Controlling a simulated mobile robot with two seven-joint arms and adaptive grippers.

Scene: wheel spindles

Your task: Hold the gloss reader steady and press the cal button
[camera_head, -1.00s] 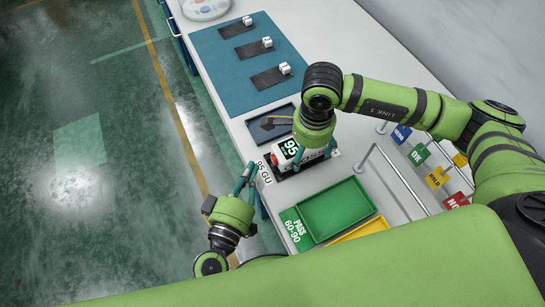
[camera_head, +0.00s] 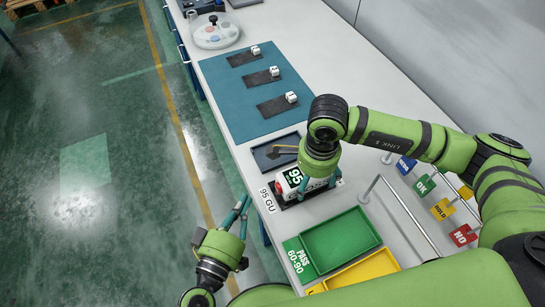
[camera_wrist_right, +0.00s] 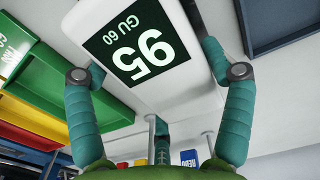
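The gloss reader (camera_head: 290,183) is a white block with a dark green display reading 95. It sits on a dark pad on the bench beside a "95 GU" label. In the right wrist view its display (camera_wrist_right: 140,42) reads "95 GU 60". My right gripper (camera_head: 319,183) comes down over the reader.
A dark blue tray (camera_head: 262,158) lies just behind the reader. A green tray (camera_head: 345,238) and a yellow tray (camera_head: 368,268) stand in front. A teal mat (camera_head: 240,107) holds small white cubes on dark plates. Coloured tags hang from a rail at right.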

